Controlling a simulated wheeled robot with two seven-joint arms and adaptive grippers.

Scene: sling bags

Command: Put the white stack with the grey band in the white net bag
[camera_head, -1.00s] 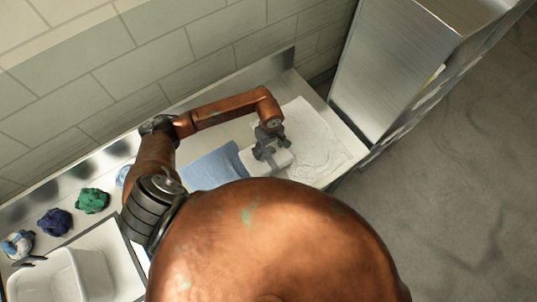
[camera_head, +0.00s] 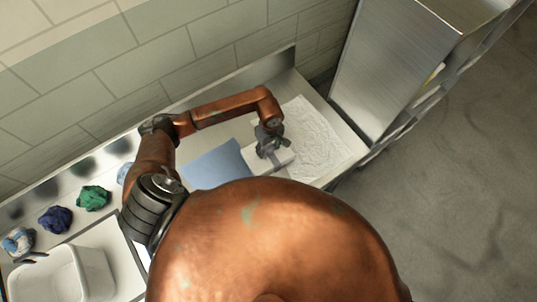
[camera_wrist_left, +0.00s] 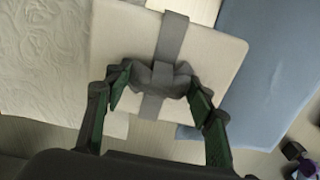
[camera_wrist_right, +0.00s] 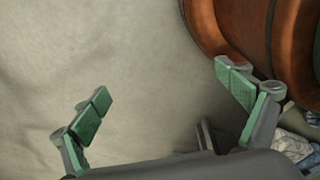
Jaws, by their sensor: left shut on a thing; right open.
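The white stack (camera_wrist_left: 210,65), a flat square pack, has a grey band (camera_wrist_left: 172,38) around its middle. My left gripper (camera_wrist_left: 155,78) is shut on a bunched part of the band in the left wrist view. In the head view the stack (camera_head: 281,160) is below my left gripper (camera_head: 268,146), between a blue bag and the white net bag (camera_head: 318,135). The net bag lies flat and wrinkled; it also shows at the left of the left wrist view (camera_wrist_left: 40,50). I cannot tell where its opening is. My right gripper (camera_wrist_right: 160,85) is open and empty.
The flat blue bag (camera_head: 215,165) lies left of the stack. Green (camera_head: 93,199) and dark blue (camera_head: 55,220) bundles and a white bin (camera_head: 62,278) are farther left. A metal cabinet (camera_head: 385,80) stands at the right end of the counter. Tiled wall runs behind.

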